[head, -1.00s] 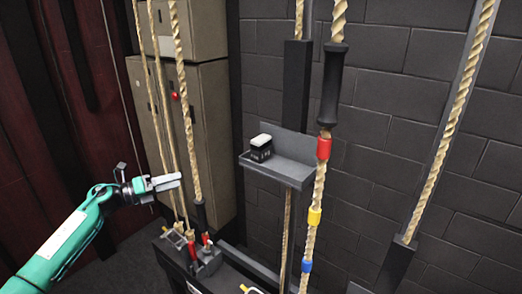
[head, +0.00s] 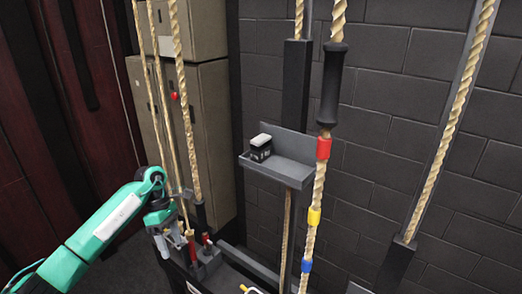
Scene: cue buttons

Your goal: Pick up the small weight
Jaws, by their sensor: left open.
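A small black block with a pale top and white marks (head: 261,147), which looks like the small weight, sits at the left end of a grey wall shelf (head: 296,173). My left gripper (head: 171,242) is low at the left, in front of the ropes and beside the red-handled rope locks. It is well below and left of the block, apart from it. It is open, and its fingers are small and partly lost against the rope hardware. My right gripper is not in view.
A thick rope (head: 320,190) with a black sleeve and red, yellow and blue bands hangs just right of the shelf. Several ropes hang by the tan cabinet (head: 208,120). Red-handled locks (head: 207,243) stand on a dark rail. Space before the shelf's left end looks clear.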

